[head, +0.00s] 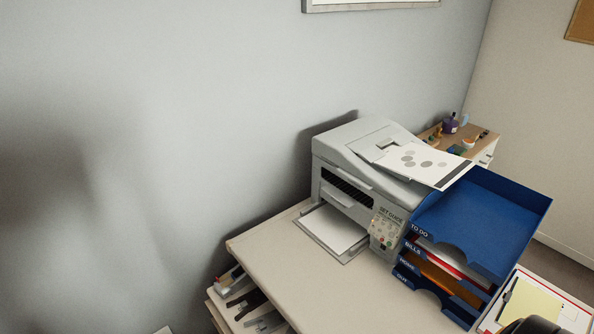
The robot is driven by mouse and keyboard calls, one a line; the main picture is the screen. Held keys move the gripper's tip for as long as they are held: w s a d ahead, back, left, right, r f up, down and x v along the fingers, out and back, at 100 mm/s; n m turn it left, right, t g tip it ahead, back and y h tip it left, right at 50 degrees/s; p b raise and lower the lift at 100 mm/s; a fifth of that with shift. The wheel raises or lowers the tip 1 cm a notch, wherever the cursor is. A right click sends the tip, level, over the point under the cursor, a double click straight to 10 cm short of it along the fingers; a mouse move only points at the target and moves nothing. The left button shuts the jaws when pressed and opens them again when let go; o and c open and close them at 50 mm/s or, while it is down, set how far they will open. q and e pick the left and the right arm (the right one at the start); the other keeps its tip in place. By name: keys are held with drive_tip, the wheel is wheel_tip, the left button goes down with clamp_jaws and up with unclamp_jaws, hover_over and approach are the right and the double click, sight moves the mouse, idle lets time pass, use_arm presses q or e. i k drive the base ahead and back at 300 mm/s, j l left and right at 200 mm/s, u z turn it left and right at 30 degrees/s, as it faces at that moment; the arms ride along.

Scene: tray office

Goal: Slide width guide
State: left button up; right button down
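The grey-white printer (358,158) stands on a cream desk against the wall. A sheet with grey dots and a dark strip (424,163) lies sloping on its top feeder. Its open front tray (318,240) holds a stack of white paper (333,230). A small panel (386,228) beside the tray carries the words "SET GUIDE" and coloured buttons. The width guide is too small to make out for certain at the feeder or the tray. Neither of my grippers is in view.
A blue tray stack (521,192), labelled TO DO and BILLS among others, stands close right of the printer. The desk top (300,275) is clear in front. A shelf with items is below left. A clipboard (530,303) lies lower right, partly covered by a dark shape.

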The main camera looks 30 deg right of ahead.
sight(354, 250)
drive_tip(key=z, duration=1.45)
